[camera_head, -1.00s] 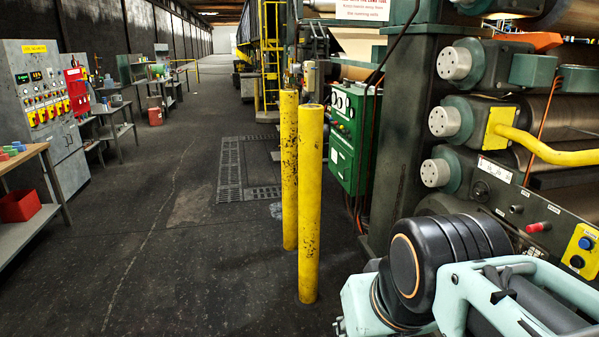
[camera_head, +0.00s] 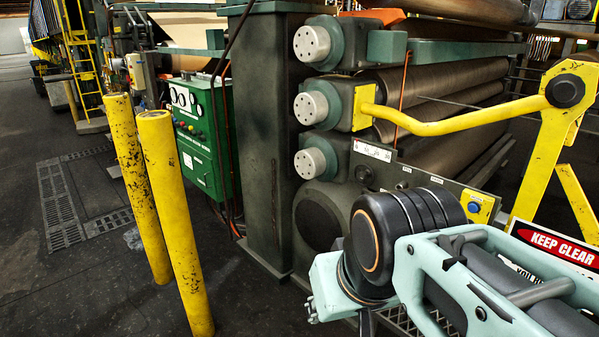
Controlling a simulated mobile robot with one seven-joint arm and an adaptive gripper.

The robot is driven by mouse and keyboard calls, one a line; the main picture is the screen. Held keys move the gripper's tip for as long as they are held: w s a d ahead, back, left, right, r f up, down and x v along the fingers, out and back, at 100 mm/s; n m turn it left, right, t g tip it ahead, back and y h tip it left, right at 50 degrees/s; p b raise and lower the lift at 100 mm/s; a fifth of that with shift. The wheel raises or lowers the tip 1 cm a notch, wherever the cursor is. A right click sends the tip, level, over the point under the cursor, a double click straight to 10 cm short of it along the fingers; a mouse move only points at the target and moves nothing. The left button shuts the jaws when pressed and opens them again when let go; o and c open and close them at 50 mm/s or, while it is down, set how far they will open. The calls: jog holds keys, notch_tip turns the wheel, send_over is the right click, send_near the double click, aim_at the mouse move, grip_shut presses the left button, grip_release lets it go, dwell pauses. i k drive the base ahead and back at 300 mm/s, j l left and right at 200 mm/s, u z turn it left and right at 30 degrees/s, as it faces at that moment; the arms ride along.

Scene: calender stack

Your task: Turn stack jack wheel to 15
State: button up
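The calender stack (camera_head: 265,140) stands right of centre in the head view, with grey-capped roll ends (camera_head: 312,107) one above another. A dark control panel (camera_head: 425,182) runs along its lower front, with a small white label plate (camera_head: 373,151) whose lettering is too small to read surely. A small round dial (camera_head: 364,174) sits below the plate. I cannot pick out a stack jack wheel; my arm covers part of the panel. My arm's dark joint and pale teal links fill the lower right. My gripper does not show.
Two yellow bollards (camera_head: 135,190) and (camera_head: 177,225) stand left of the stack. A green electrical box (camera_head: 203,135) is behind them. A yellow bent bar (camera_head: 450,122) crosses the rolls, and a red KEEP CLEAR sign (camera_head: 556,245) is at lower right.

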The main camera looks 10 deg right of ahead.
aim_at(361, 177)
jog(key=i+j+z, duration=0.2)
jog(key=z, duration=0.2)
jog(key=i+j+z, duration=0.2)
jog(key=z, duration=0.15)
jog(key=i+j+z, duration=0.1)
jog(key=j+z, duration=0.3)
jog(key=i+j+z, duration=0.1)
jog(key=j+z, duration=0.15)
jog(key=z, duration=0.15)
